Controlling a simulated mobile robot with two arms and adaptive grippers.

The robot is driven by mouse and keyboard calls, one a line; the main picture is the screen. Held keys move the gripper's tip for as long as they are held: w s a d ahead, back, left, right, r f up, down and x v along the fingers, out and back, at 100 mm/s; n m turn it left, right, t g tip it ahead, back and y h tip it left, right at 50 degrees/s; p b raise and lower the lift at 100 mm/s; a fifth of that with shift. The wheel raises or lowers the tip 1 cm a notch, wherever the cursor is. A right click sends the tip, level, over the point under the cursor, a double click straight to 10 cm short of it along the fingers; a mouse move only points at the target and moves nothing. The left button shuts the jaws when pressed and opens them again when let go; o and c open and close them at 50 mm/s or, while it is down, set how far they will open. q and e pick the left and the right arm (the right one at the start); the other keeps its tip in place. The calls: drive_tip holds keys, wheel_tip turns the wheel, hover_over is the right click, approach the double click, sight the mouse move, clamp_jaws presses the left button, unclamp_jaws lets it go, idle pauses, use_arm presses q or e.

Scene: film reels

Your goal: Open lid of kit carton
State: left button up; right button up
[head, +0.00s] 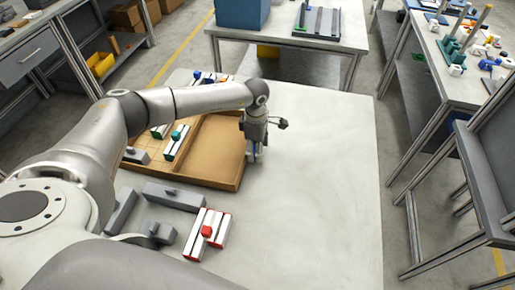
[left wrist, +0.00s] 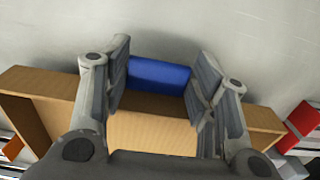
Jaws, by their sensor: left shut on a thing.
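The kit carton (head: 190,181) is a shallow tan box on the light table. Its lid (head: 217,145) is a flat brown panel over the right part. The left part shows open, with items inside, partly hidden behind my left arm. My left gripper (head: 254,157) points down at the carton's right edge. In the left wrist view, my left gripper (left wrist: 160,85) is shut on a blue block-like handle (left wrist: 158,73) at the edge of the tan wood (left wrist: 150,128). I cannot tell how the handle joins the lid. My right gripper is not in view.
A white and red piece (head: 208,229) and several grey blocks (head: 175,196) lie in front of the carton. White pieces with a green knob (head: 177,138) sit in its open part. The table (head: 320,190) is clear to the right. Other benches stand behind and at right.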

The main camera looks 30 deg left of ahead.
use_arm(q)
wheel_tip(320, 180, up, 10)
drive_tip(key=a+t+h, duration=0.1)
drive_tip(key=a+h, duration=0.1)
drive_tip(key=h, duration=0.2)
drive_tip(key=shift+s+a+r+b, duration=0.2)
drive_tip(key=shift+s+a+b, duration=0.05)
drive_tip(key=shift+a+b, duration=0.1)
drive_tip(key=shift+v, duration=0.8)
drive_tip(key=o, duration=1.5)
drive_tip(key=shift+s+a+f, duration=0.1)
drive_tip(key=shift+c, duration=0.2)
drive_tip(key=v, duration=1.2)
